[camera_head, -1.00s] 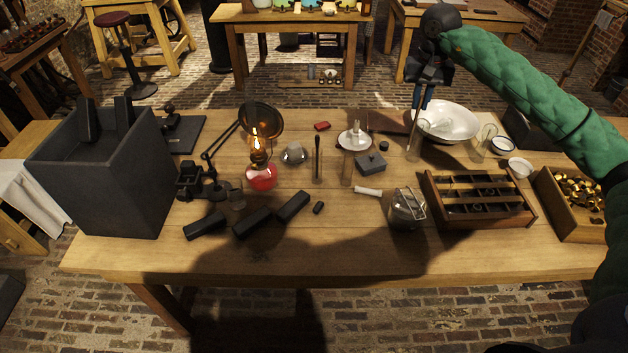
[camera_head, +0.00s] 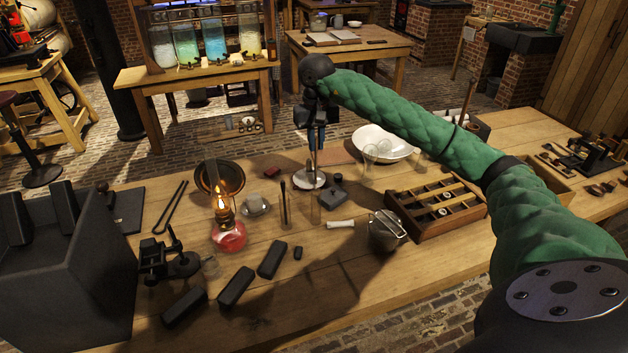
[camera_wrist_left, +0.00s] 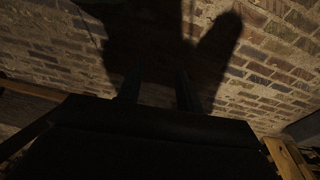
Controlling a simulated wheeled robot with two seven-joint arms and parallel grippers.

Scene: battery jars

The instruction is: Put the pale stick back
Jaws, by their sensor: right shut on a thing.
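My right gripper (camera_head: 316,138) points down over the middle of the table, shut on a thin pale stick (camera_head: 314,159). The stick hangs nearly upright over a white disc (camera_head: 309,181); I cannot tell whether its lower end touches the disc. A clear glass jar (camera_head: 315,208) stands under the disc. To its left, another clear jar (camera_head: 287,212) holds a dark upright stick (camera_head: 283,192). My left gripper (camera_wrist_left: 157,88) shows only in the left wrist view, dark, with its fingers apart and nothing visible between them, over brick floor.
A lit oil lamp (camera_head: 228,234) stands left of the jars. Black blocks (camera_head: 236,286) lie in front. A large dark box (camera_head: 62,270) stands at left.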

